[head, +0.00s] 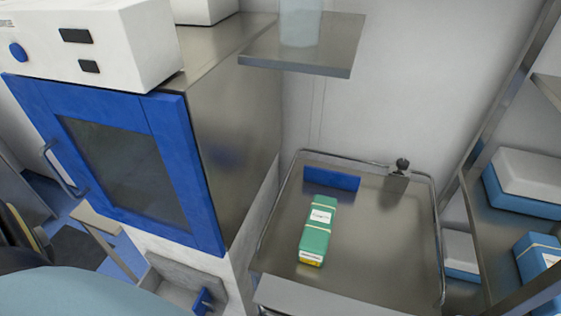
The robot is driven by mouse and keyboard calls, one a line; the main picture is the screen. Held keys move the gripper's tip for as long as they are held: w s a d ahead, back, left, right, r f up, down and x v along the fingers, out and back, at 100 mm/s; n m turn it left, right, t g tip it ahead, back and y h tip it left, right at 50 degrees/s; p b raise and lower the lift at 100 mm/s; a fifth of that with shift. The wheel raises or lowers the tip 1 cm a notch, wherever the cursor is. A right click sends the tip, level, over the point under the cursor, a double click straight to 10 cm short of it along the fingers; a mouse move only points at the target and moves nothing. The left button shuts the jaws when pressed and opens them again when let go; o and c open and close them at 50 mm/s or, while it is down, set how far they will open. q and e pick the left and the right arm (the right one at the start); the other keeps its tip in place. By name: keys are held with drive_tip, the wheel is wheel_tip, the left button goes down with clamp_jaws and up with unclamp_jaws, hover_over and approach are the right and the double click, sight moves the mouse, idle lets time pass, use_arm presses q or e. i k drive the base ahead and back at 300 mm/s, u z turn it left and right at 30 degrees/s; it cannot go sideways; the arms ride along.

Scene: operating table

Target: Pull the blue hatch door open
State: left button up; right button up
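The blue hatch door (172,120) is the front of a steel cabinet at the left of the head view. It has a dark glass window (124,165) and looks shut against the cabinet. A bar handle (62,170) stands out from its left edge. Neither of my grippers shows in the head view, and nothing is seen touching the door or handle.
A white device (135,45) sits on the steel cabinet (235,110). A steel tray table (375,240) holds a green box (317,230). A wall shelf (310,58) juts out above. A rack (495,225) with blue-and-white boxes stands at the right. A small open bin (175,285) is below the door.

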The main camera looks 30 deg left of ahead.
sight(47, 103)
drive_tip(key=u, duration=0.55)
drive_tip(key=k, duration=0.4)
drive_tip(key=u, duration=1.8)
drive_tip(key=k, duration=0.3)
drive_tip(key=u, duration=3.05)
drive_tip(key=i, duration=0.1)
drive_tip(key=z, duration=1.95)
drive_tip(key=i, duration=0.7)
drive_tip(key=z, duration=0.5)
